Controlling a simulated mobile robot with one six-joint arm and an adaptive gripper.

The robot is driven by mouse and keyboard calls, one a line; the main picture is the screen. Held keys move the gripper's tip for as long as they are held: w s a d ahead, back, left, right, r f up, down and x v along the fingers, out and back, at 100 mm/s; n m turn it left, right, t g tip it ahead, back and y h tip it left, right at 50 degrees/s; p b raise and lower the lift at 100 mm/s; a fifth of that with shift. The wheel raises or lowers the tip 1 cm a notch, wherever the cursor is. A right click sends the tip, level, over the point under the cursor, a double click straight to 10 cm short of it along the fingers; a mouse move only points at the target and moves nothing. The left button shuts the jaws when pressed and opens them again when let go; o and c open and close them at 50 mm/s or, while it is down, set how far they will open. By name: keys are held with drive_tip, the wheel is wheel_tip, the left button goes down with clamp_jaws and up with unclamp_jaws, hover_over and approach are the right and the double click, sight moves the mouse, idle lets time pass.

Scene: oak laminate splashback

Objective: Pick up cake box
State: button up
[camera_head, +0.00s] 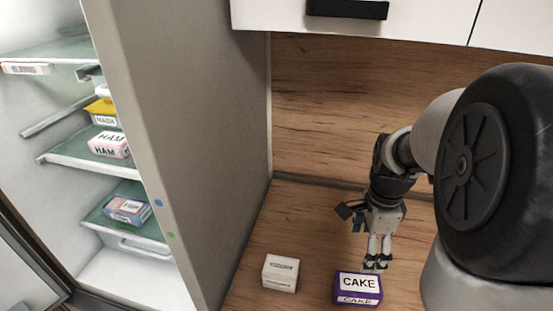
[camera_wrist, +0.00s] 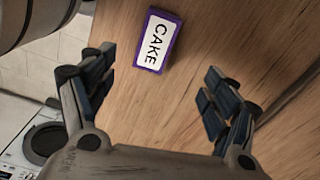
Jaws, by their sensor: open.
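The cake box (camera_head: 357,288) is a small purple box with a white label reading CAKE. It lies on the wooden counter near the bottom edge of the head view. It also shows in the wrist view (camera_wrist: 157,41), at the top, beyond and between the fingertips. My gripper (camera_head: 375,262) hangs above the counter, just behind the cake box in the head view. In the wrist view its two fingers (camera_wrist: 160,92) are spread wide with nothing between them. The gripper is apart from the box.
A small white box (camera_head: 280,273) stands on the counter left of the cake box. An open fridge (camera_head: 80,150) with food packs on its shelves is at the left, its side panel (camera_head: 200,140) bordering the counter. White cupboards (camera_head: 420,20) hang above. The wooden splashback (camera_head: 340,110) is behind.

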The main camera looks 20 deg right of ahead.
sight(359, 283)
drive_tip(key=shift+m, duration=0.6)
drive_tip(key=f+b, duration=0.1)
drive_tip(key=f, duration=0.3)
drive_tip(key=d+f+b, duration=0.1)
drive_tip(key=f, duration=0.3)
drive_tip(key=f+b, duration=0.2)
drive_tip(key=f, duration=0.3)
drive_tip(key=shift+s+d, duration=0.1)
drive_tip(key=shift+d, duration=0.05)
drive_tip(key=f, duration=0.1)
drive_tip(key=f+b, duration=0.1)
drive_tip(key=f, duration=0.1)
drive_tip(key=f+b, duration=0.1)
drive_tip(key=shift+s+f, duration=0.2)
drive_tip(key=shift+s, duration=0.1)
drive_tip(key=shift+f+b, duration=0.3)
drive_tip(key=shift+f, duration=0.15)
drive_tip(key=shift+r, duration=0.1)
drive_tip(key=c, duration=1.4)
